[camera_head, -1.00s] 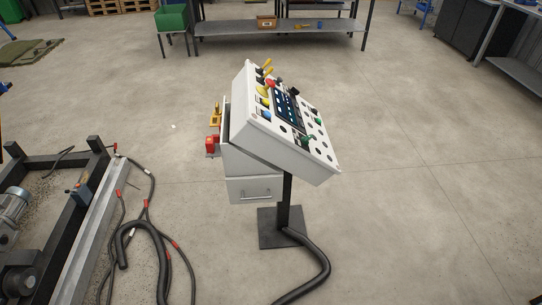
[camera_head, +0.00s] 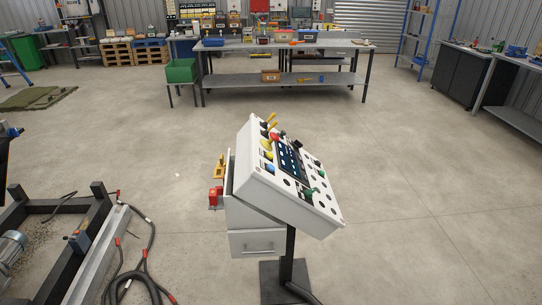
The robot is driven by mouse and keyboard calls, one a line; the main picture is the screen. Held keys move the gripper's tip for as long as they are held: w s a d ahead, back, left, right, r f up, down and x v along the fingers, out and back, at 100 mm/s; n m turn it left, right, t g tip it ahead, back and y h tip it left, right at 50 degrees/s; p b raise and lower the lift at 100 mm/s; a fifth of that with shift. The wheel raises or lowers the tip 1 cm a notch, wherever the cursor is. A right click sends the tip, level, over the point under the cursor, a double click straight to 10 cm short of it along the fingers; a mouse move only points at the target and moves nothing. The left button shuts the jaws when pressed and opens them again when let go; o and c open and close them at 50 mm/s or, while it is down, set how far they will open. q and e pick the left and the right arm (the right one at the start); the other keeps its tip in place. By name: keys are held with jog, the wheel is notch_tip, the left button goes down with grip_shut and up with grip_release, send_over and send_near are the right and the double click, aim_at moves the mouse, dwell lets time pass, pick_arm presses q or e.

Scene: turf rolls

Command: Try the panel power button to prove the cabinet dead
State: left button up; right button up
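The control panel (camera_head: 315,217) is a white sloped console on a dark post, in the middle of the head view. Its face carries a dark screen (camera_head: 291,162), a red mushroom button (camera_head: 274,137), yellow, blue and green buttons, and several empty round holes. I cannot tell which button is the power button. A white box with a drawer (camera_head: 257,243) hangs under the console. A red block (camera_head: 215,198) and a yellow part (camera_head: 220,167) stick out at its left side. Neither of my grippers is in view.
A dark metal frame with a motor (camera_head: 12,246) and black cables (camera_head: 132,285) lie on the floor at left. A workbench (camera_head: 285,45) with boxes stands at the back, a green bin (camera_head: 181,71) beside it. Floor right of the console is clear.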

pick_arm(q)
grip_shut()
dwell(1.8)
